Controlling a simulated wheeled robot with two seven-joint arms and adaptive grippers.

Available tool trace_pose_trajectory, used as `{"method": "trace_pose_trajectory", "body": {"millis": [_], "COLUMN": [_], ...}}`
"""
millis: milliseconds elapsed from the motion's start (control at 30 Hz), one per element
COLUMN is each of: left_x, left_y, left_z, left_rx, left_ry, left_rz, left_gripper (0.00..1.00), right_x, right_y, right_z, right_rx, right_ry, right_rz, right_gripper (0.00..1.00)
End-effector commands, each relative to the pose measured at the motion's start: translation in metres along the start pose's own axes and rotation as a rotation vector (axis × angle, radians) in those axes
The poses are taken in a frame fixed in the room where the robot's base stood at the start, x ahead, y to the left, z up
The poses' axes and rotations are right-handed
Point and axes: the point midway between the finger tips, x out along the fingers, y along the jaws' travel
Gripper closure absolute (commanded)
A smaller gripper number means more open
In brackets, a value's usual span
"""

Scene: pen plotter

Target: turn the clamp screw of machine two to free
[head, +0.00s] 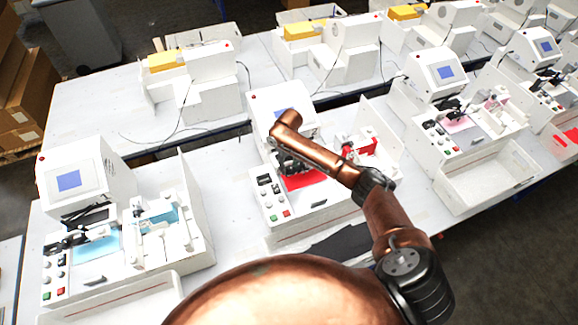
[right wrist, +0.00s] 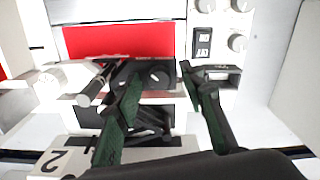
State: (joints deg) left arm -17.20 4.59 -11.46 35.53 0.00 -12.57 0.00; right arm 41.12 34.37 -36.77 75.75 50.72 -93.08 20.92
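Machine two (head: 320,212) is the white plotter with the red sheet (head: 303,182) in the middle of the front row. Its label "2" (right wrist: 56,162) shows upside down in the right wrist view. A black clamp block (right wrist: 128,72) stands by the red sheet there, with a round dark screw head bearing a light slot mark, which I take for the clamp screw (right wrist: 157,77). My right gripper (right wrist: 161,72) is open, its green-padded fingers spread on either side of the screw head, with no contact visible. In the head view my arm hides most of the clamp. My left gripper is not in view.
White knobs (right wrist: 237,42) and black switches (right wrist: 203,45) sit beside the clamp. Other plotters stand left (head: 88,178) and right (head: 436,72) of machine two. Its white side wall (head: 385,140) rises close to my arm.

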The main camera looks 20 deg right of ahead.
Motion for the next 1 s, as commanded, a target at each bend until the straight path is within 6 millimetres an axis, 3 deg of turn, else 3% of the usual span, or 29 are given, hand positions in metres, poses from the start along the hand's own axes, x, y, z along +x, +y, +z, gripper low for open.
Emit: {"method": "trace_pose_trajectory", "body": {"millis": [167, 500, 700, 1000], "left_x": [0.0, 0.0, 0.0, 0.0], "left_y": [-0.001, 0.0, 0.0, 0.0], "left_z": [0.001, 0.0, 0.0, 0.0], "left_rx": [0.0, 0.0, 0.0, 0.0], "left_ry": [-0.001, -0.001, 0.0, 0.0], "left_rz": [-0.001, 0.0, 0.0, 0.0], "left_gripper": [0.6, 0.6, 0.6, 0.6], "right_x": [-0.012, -0.079, -0.109, -0.12], "right_y": [0.0, -0.001, 0.0, -0.001], "right_z": [-0.001, -0.002, -0.001, 0.0], "right_rx": [0.0, -0.001, 0.0, -0.001], "right_ry": [0.002, 0.004, 0.002, 0.0], "right_rz": [0.0, -0.001, 0.0, 0.0], "right_gripper": [0.63, 0.63, 0.63, 0.63]}}
